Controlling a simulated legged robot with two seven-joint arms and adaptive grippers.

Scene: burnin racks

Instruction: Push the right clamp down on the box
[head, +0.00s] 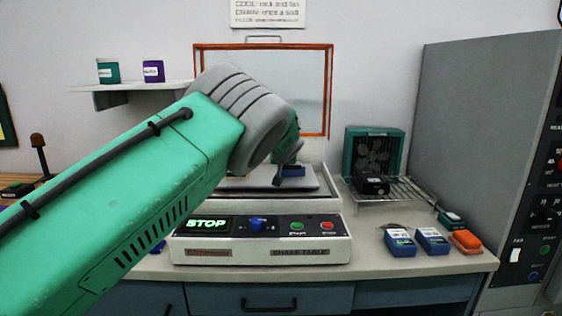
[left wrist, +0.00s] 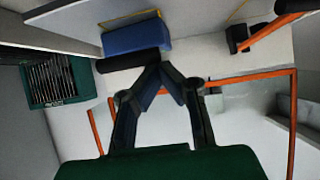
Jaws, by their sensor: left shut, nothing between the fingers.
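The shake table (head: 262,240) stands on the bench, its display reading STOP. A small blue box (head: 293,171) shows partly on its plate behind my left gripper. In the left wrist view the blue box (left wrist: 137,38) is near the top, with a black bar (left wrist: 128,61) along its near edge; I cannot tell whether this bar is part of the right clamp. My left gripper (left wrist: 158,66) is shut and empty, its tips at or very near the bar's end. In the head view the gripper (head: 284,170) is mostly hidden by my arm. My right gripper is not in view.
An orange-framed clear lid (head: 331,90) stands raised behind the plate. An orange bar with a black block (left wrist: 238,38) is at the wrist view's upper right. A fan (head: 374,150), a wire rack (head: 392,192) and blue packs (head: 400,243) lie to the right, beside a grey cabinet (head: 485,130).

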